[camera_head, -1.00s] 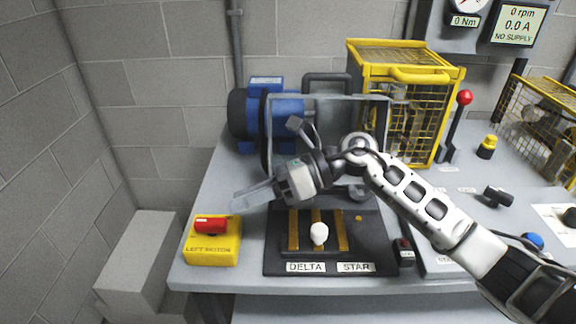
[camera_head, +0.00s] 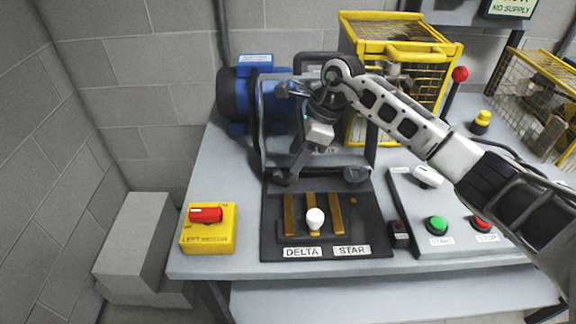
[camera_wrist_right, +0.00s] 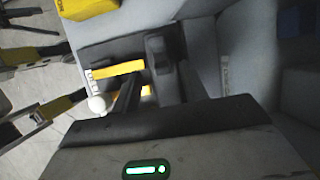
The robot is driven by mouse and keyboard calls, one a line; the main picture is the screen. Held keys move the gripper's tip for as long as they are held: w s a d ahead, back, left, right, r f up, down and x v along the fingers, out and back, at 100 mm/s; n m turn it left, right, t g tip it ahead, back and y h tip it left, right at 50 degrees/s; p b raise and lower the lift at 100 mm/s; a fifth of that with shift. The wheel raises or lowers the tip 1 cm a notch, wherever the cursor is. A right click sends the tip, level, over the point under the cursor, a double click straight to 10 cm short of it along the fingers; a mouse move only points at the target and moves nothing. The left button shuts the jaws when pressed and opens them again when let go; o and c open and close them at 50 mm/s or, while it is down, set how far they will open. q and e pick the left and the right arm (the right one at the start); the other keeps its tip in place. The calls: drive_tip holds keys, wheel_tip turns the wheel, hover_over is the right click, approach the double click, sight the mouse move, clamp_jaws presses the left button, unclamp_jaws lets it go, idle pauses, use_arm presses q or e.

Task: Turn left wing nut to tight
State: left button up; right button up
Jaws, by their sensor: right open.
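The left wing nut (camera_head: 280,178) is a small dark part at the left foot of the clear guard frame (camera_head: 262,140), in front of the blue motor. A similar dark wing nut (camera_head: 355,174) sits at the right foot. My right gripper (camera_head: 298,170) points down and to the left, just right of the left wing nut. It is open, with nothing seen between its dark fingers. I cannot tell whether a finger touches the nut. The wrist view shows the open fingers (camera_wrist_right: 158,88) over the black switch base. The left wing nut's exact angle is unclear.
A white-knobbed switch (camera_head: 315,219) stands on the DELTA/STAR base in front. A yellow box with a red handle (camera_head: 206,214) is at left, and green (camera_head: 437,224) and red buttons at right. A yellow cage (camera_head: 400,60) stands behind my right arm.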

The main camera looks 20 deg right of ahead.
sight(287, 171)
drive_tip(key=x, duration=0.5)
drive_tip(key=shift+w+a+f, duration=0.1)
drive_tip(key=shift+a+f, duration=0.05)
drive_tip(key=shift+f, duration=0.15)
clamp_jaws()
